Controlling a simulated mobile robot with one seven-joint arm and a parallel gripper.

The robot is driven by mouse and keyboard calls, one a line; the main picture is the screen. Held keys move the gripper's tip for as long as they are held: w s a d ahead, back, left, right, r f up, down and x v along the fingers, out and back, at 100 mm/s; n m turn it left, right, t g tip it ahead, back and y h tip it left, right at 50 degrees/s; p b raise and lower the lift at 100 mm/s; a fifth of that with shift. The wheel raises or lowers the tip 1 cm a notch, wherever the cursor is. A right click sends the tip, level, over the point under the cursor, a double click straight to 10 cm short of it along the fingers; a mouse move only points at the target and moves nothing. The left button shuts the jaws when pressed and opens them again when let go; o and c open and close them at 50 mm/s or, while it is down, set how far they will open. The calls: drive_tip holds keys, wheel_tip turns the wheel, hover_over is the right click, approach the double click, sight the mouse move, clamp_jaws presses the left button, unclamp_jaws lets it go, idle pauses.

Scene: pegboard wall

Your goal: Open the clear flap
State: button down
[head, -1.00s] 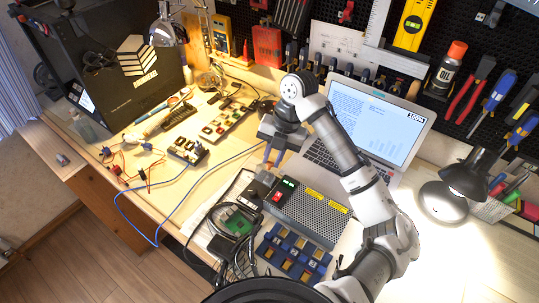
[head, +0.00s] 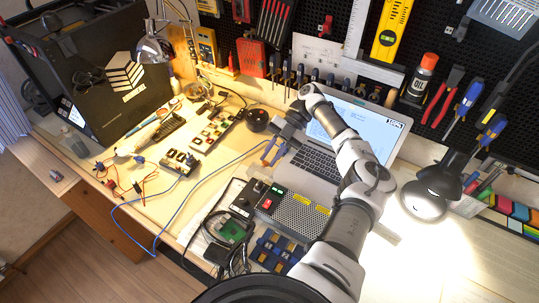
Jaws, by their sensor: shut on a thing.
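My gripper (head: 268,161) is at the near left edge of the laptop, above and behind the grey power box (head: 301,213). Its blue fingers point down and to the left.
The open laptop (head: 313,164) stands behind the power box. A blue cable (head: 205,184) loops across the bench to the left. A green circuit board (head: 231,229) and black cables lie in front. A lit lamp (head: 428,200) stands at right; tools hang on the pegboard.

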drive_tip(key=shift+w+d+f+g, duration=0.1)
drive_tip(key=shift+f+g, duration=0.05)
drive_tip(key=shift+g, duration=0.15)
idle(0.4)
drive_tip(key=c, duration=1.3)
unclamp_jaws()
wheel_tip(320, 180, up, 20)
